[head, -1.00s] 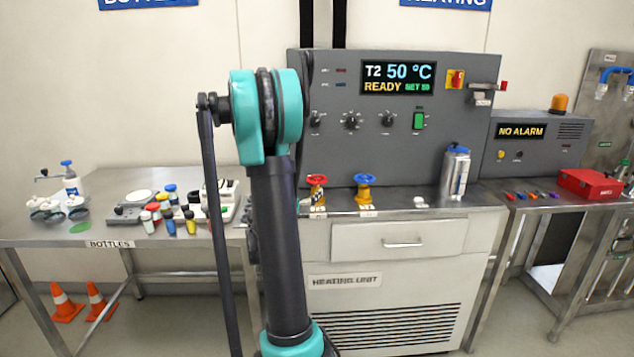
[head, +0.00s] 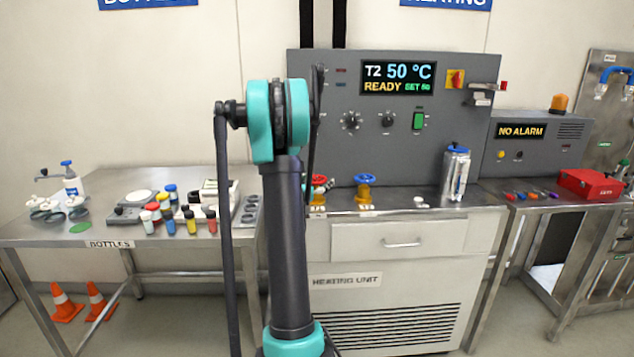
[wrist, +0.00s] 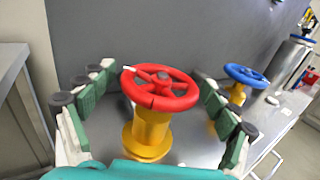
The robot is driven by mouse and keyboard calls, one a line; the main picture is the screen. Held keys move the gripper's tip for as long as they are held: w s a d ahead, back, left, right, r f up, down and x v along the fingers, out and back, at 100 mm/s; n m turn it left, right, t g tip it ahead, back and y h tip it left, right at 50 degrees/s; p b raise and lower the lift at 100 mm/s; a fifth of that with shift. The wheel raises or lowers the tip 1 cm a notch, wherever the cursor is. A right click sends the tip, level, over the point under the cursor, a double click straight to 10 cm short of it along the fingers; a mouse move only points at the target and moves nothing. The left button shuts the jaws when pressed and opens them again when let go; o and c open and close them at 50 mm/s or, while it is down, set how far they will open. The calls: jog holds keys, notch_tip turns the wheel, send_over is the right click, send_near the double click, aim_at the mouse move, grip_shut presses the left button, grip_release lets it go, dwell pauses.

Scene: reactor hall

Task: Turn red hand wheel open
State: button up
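The red hand wheel (wrist: 160,88) sits on a yellow valve body (wrist: 148,132) on the steel top of the heating unit. In the head view the red wheel (head: 320,182) is partly hidden behind my arm. In the wrist view my gripper (wrist: 152,82) is open, with one green-padded finger to the left of the wheel and one to the right. The wheel lies between the fingers, with a visible gap on each side. A white mark shows on the wheel's rear left rim.
A blue hand wheel (head: 365,179) on a yellow valve stands just right of the red one. A steel flask (head: 455,173) stands farther right. The grey control panel (head: 400,155) rises close behind the valves. A bottles table (head: 105,225) is at the left.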

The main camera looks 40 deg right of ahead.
jog(key=c, duration=1)
jog(key=shift+n+t, duration=0.3)
jog(key=shift+t, duration=0.1)
jog(key=shift+s+n+t+y, duration=0.1)
jog(key=shift+n+t+y, duration=0.85)
jog(key=shift+t, duration=0.25)
jog(key=shift+n+t+y, duration=1.85)
jog(key=shift+t+y, duration=0.05)
jog(key=shift+y, duration=0.45)
jog(key=shift+w+a, duration=0.1)
jog(key=shift+w, duration=0.1)
jog(key=o, duration=1.2)
jog(key=shift+c, duration=0.2)
jog(key=shift+s, duration=0.1)
